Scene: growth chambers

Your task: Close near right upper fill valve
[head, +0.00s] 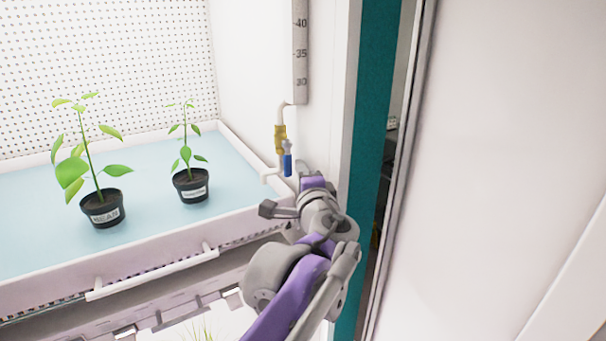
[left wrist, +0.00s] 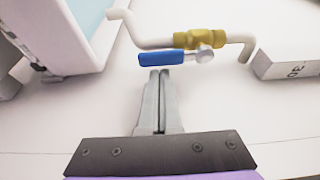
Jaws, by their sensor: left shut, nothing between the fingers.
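The fill valve has a brass body (head: 280,138) and a blue lever handle (head: 288,165), on a white pipe (head: 279,108) at the chamber's right wall. The handle lies along the pipe, pointing down toward the spout. In the left wrist view the blue handle (left wrist: 160,58) runs beside the pipe, left of the brass body (left wrist: 205,39). My left gripper (left wrist: 159,75) is shut and empty. Its fingertips are right at the handle's edge; I cannot tell whether they touch. In the head view my left arm hides most of the gripper. My right gripper is not in view.
A pale blue tray (head: 150,188) holds two potted plants (head: 103,208) (head: 190,184) left of the valve. A white bar handle (head: 150,273) runs along its front. A marked gauge (head: 300,55) is above the valve. A teal door edge (head: 372,130) stands close to the right.

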